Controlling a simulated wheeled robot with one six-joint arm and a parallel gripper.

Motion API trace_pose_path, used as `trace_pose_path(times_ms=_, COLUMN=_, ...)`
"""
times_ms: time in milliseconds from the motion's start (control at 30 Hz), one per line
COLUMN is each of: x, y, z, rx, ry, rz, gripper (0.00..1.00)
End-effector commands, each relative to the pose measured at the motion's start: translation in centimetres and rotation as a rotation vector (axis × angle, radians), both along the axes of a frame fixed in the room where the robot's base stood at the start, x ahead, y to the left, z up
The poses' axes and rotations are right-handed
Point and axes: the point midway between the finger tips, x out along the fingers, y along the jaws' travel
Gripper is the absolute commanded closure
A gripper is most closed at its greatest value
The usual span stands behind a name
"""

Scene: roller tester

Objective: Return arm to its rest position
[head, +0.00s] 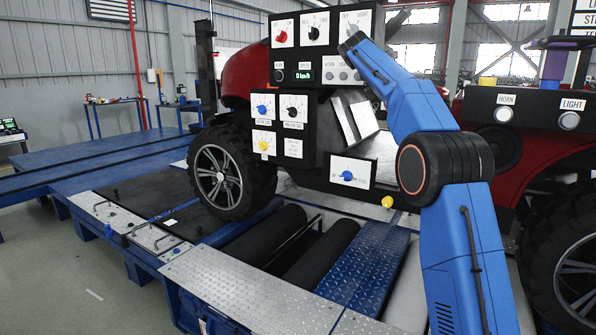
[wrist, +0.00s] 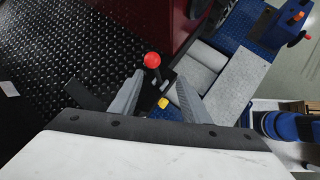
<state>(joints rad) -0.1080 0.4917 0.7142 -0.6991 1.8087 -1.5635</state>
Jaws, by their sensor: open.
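In the wrist view my gripper (wrist: 160,77) is open, its two grey fingers spread apart with nothing held. A red ball knob on a dark lever (wrist: 152,60) shows near the fingertips, between them in the picture; I cannot tell how far below it lies. A yellow knob (wrist: 163,103) shows between the fingers. In the head view my blue arm rises from the lower right and bends up to the left, ending at the control panel (head: 312,92).
A red vehicle with big black tyres (head: 233,172) stands at the rollers (head: 322,255). A HORN and LIGHT box (head: 535,110) is right of my arm. Blue platforms (head: 110,170) extend left. The wrist view shows black tread plate (wrist: 70,60) and a blue platform with an orange-knobbed post (wrist: 290,20).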

Motion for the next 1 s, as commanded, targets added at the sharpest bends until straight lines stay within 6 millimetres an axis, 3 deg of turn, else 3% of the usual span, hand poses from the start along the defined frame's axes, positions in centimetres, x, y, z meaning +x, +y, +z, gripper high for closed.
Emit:
trace_pose_path(times_ms=167, x=-4.0, y=-0.2, z=0.6, rx=0.062, ry=-0.087, rz=-0.055, gripper=0.57)
trace_pose_path(times_ms=467, x=-11.3, y=0.1, z=-0.5, rx=0.185, ry=-0.227, rz=-0.170, gripper=0.57)
trace_pose_path(times_ms=767, x=-19.6, y=0.8, z=-3.6, rx=0.325, ry=-0.354, rz=-0.317, gripper=0.57)
trace_pose_path(times_ms=1000, x=-26.7, y=1.8, z=-7.4, rx=0.445, ry=-0.446, rz=-0.459, gripper=0.57)
